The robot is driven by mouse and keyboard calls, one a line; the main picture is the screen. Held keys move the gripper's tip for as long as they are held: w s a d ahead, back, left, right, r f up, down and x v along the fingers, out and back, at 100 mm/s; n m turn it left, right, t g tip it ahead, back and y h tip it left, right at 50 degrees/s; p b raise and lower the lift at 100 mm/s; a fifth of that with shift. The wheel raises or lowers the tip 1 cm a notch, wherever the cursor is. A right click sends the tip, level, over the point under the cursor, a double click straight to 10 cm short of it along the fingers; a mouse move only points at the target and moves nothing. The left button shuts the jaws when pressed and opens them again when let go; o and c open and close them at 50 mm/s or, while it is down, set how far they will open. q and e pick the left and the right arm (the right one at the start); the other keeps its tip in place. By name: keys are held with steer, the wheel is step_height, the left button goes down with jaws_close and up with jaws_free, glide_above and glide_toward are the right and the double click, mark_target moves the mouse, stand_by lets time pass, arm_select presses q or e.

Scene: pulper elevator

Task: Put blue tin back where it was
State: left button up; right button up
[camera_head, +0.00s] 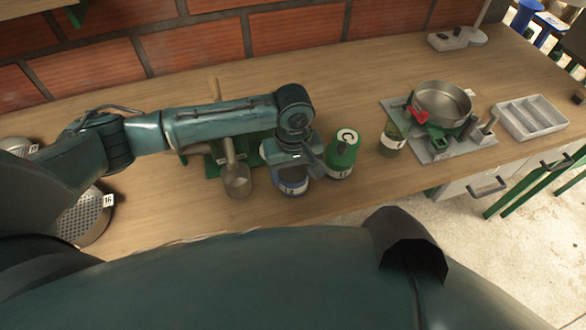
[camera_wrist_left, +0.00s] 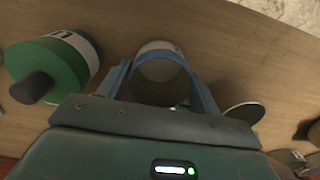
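The blue tin (camera_head: 293,184) with a pale label band is at the middle of the wooden counter, just left of the green tin (camera_head: 342,155) marked C. My left gripper (camera_head: 298,163) comes down over it from above and hides its upper part. In the left wrist view, the tin (camera_wrist_left: 160,72) sits between the two blue fingers, which lie against both its sides with no clear gap. The tin looks upright; whether its base touches the counter is hard to tell. My right gripper is out of view.
Left of the blue tin stands a metal cup-like part (camera_head: 236,182) by a green stand. A green jar (camera_head: 391,140), a scale with a steel pan (camera_head: 441,103) and a grey compartment tray (camera_head: 530,118) are at right.

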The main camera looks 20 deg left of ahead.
arm_select(q)
steer(key=o, duration=0.3)
steer(key=shift+r, duration=0.2)
step_height(320, 180, up, 12)
stand_by(0.4)
steer(key=shift+f, duration=0.1)
stand_by(0.3)
